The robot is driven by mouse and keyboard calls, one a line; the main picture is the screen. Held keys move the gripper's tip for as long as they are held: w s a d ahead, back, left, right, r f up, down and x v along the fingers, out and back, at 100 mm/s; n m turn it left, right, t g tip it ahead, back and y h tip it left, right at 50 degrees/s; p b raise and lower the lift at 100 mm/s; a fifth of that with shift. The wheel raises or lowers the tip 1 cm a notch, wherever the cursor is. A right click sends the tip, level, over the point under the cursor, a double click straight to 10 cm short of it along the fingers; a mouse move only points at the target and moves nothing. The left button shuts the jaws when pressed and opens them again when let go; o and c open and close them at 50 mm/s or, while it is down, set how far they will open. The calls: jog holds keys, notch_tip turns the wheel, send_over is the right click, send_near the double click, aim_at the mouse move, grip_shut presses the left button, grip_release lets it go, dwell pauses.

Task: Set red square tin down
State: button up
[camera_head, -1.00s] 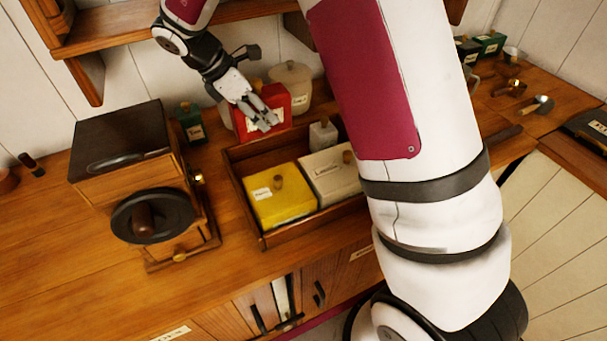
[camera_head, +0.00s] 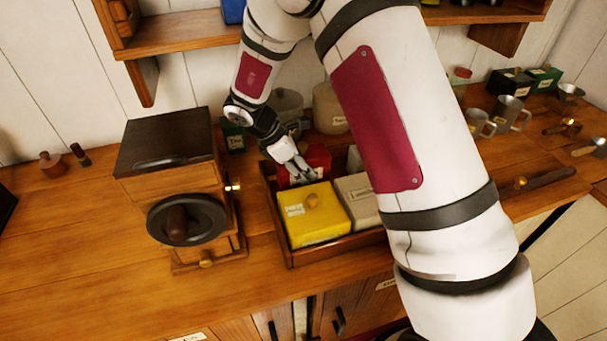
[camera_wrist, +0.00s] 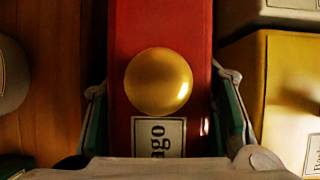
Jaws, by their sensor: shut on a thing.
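The red square tin (camera_head: 316,160) is at the back left of the wooden tray (camera_head: 290,252), behind the yellow tin. My gripper (camera_head: 302,172) is shut on it from above and covers part of it. In the wrist view the red tin (camera_wrist: 160,25) lies between my two fingers, with its gold knob and a label ending in "ago" facing the camera. Its base is hidden, so I cannot tell whether it touches the tray floor. The yellow tin (camera_head: 318,228) stands in front, and in the wrist view it (camera_wrist: 295,90) is on the right.
A pale tin (camera_head: 358,198) stands right of the yellow one in the tray. A coffee mill (camera_head: 170,150) stands to the left. Round canisters (camera_head: 331,110) and a green tin (camera_head: 233,138) stand behind. A shelf (camera_head: 190,35) runs above. The counter's front left is clear.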

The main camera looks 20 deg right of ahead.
jog(key=shift+f, duration=1.3)
jog(key=o, duration=1.5)
jog(key=shift+f, duration=0.1)
jog(key=shift+o, duration=0.2)
jog(key=p+v, duration=0.2)
jog(key=v, duration=1)
jog(key=shift+p, duration=0.3)
